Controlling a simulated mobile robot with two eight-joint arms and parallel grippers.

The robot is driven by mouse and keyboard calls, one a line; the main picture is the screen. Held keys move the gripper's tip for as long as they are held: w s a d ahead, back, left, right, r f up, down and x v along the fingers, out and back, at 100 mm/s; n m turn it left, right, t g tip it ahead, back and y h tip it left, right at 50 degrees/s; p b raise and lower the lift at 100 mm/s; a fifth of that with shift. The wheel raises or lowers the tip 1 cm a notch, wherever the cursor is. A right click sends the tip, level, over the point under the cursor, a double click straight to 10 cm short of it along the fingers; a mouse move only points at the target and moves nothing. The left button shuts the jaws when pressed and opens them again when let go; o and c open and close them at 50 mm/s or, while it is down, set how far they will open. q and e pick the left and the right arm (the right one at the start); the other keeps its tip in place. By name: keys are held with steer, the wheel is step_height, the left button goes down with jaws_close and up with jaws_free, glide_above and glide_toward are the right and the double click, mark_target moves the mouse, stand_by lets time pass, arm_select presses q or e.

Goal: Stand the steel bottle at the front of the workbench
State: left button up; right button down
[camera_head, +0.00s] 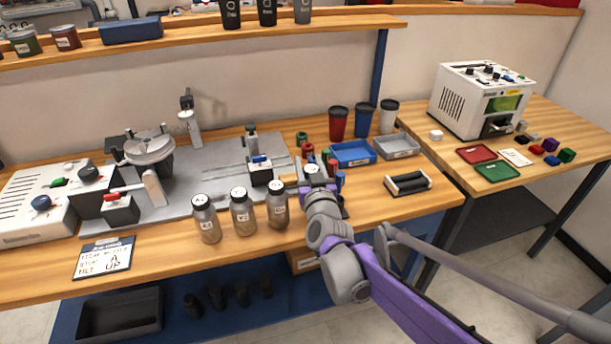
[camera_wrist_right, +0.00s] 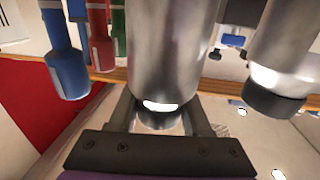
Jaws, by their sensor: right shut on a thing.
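My right gripper (camera_head: 318,186) reaches in from the lower right to the bench's front half. It is shut on a steel bottle (camera_wrist_right: 170,45), gripping near its cap end; the fingers (camera_wrist_right: 162,115) stand on both sides of it in the right wrist view. In the head view the held bottle is mostly hidden by my wrist; its pale top (camera_head: 312,169) shows. It looks upright; I cannot tell whether its base touches the workbench (camera_head: 380,222). Three similar capped bottles stand in a row to its left, the nearest one (camera_head: 277,205) close beside it. My left gripper is not in view.
A blue tray (camera_head: 352,153), a grey tray (camera_head: 396,146) and small coloured cylinders (camera_head: 308,150) lie behind my gripper. A sign card (camera_head: 104,257) is at the front left edge.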

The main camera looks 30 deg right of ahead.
steer(key=shift+f+b, duration=0.3)
steer(key=shift+f, duration=1)
steer(key=shift+f, duration=0.15)
steer(key=shift+c, duration=1.8)
jaws_free()
